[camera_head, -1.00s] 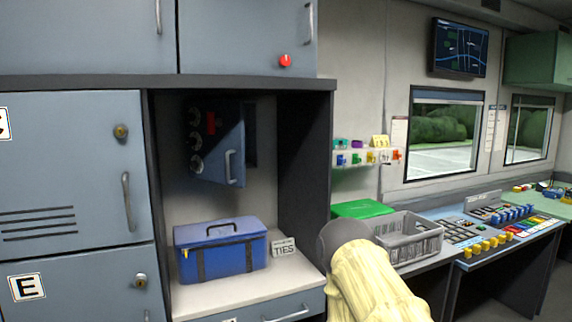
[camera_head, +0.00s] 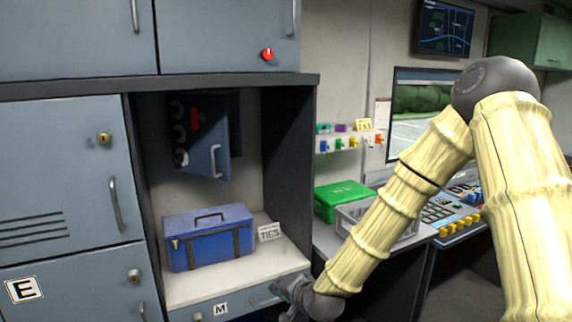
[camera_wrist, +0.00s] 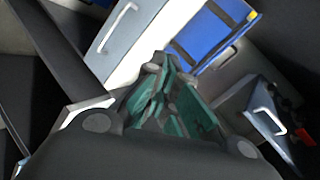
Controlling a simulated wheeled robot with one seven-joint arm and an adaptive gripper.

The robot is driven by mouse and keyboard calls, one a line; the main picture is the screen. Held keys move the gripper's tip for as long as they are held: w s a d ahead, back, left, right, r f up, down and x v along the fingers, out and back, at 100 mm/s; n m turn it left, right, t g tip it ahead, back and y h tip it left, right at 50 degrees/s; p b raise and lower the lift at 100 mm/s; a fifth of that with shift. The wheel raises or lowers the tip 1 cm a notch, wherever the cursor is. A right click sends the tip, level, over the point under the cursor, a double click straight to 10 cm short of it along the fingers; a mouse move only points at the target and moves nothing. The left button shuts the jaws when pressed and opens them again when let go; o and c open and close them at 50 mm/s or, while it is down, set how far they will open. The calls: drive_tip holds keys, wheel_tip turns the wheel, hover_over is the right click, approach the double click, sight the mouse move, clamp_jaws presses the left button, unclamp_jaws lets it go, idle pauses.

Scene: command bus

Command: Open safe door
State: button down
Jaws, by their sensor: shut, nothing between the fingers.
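The safe door (camera_head: 208,150) is a blue-grey panel with round dials, a red part and a pale handle (camera_head: 215,160), at the back of the alcove. It stands at an angle, with a dark space behind it; I cannot tell how far it is open. In the wrist view the safe door (camera_wrist: 262,118) shows tilted at the right. My gripper (camera_head: 288,302) is low in front of the alcove, by the drawer under the shelf, apart from the safe door. In the wrist view my gripper (camera_wrist: 163,66) has its teal fingers shut and empty.
A blue toolbox (camera_head: 210,238) sits on the alcove shelf (camera_head: 205,287) below the safe door, beside a TIES sign (camera_head: 269,232). A green box (camera_head: 338,198) and a grey crate (camera_head: 352,214) lie right of the alcove wall. Lockers (camera_head: 60,170) stand at left.

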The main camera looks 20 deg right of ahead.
drive_tip(key=w+d+r+m+t+p, duration=0.1)
drive_tip(key=w+r+m+t, duration=0.1)
drive_tip(key=r, duration=1)
drive_tip(key=w+d+r+m+t+p, duration=0.2)
drive_tip(key=w+r, duration=0.1)
drive_tip(key=r, duration=0.8)
drive_tip(key=w+d+r+m+t+p, duration=0.1)
drive_tip(key=w+r+t, duration=0.1)
drive_tip(key=r, duration=1)
drive_tip(key=w+a, duration=0.2)
drive_tip(key=w, duration=1.3)
drive_tip(key=w+a, duration=0.2)
drive_tip(key=w, duration=1.2)
drive_tip(key=shift+w+f, duration=0.15)
drive_tip(key=shift+w, duration=0.25)
drive_tip(key=shift+a, duration=0.2)
